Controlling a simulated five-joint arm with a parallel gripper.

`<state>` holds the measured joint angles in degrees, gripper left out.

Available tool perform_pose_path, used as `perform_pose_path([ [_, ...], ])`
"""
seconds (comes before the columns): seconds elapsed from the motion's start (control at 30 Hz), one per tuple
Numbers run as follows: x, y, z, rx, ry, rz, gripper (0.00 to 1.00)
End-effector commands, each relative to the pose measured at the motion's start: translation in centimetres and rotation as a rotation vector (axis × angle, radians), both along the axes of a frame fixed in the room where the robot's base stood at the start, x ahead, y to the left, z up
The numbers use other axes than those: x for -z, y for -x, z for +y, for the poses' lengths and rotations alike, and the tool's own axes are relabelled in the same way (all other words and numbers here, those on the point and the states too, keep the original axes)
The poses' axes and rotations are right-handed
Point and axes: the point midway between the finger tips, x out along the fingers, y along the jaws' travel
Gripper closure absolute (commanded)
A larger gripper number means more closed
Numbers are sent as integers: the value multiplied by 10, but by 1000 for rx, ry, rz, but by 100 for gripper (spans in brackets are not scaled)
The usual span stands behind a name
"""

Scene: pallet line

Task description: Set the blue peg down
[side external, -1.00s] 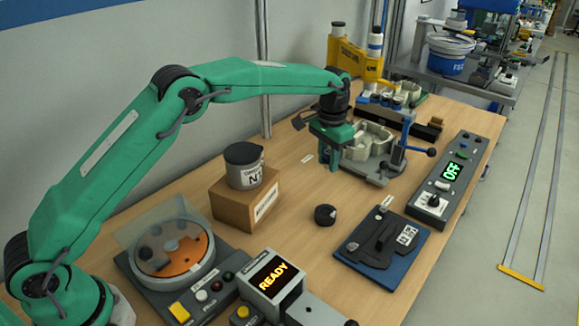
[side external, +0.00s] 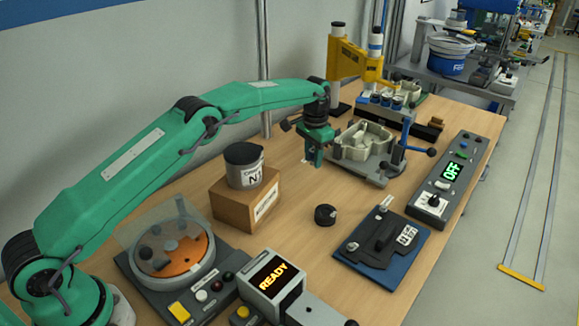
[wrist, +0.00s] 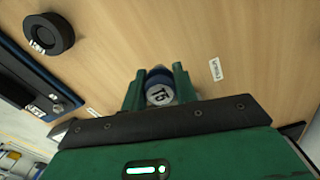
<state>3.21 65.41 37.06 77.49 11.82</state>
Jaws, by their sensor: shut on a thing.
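My gripper (side external: 316,160) hangs pointing down over the wooden table, just left of the grey fixture, in the side view. In the wrist view its two green fingers (wrist: 159,88) are closed on the blue peg (wrist: 155,72). The peg has a blue body and a white end marked T5, seen nearly end-on. In the side view the peg is mostly hidden by the fingers. I cannot tell whether its lower end touches the table. A small white table label (wrist: 215,69) lies to the right of the peg in the wrist view.
The grey fixture with a pale casting (side external: 362,140) is close right of my gripper. A cardboard box (side external: 245,204) bearing a grey canister (side external: 243,165) stands to the left. A black ring (side external: 325,215) and a blue plate (side external: 378,270) lie nearer the camera.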

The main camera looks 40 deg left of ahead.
Motion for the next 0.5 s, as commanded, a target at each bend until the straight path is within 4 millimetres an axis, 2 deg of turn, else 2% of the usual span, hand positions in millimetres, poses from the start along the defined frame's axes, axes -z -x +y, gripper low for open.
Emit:
perform_pose_path([
  [0.23,10,-10,14,1,0,0,94],
  [0.5,12,-11,17,1,0,0,94],
])
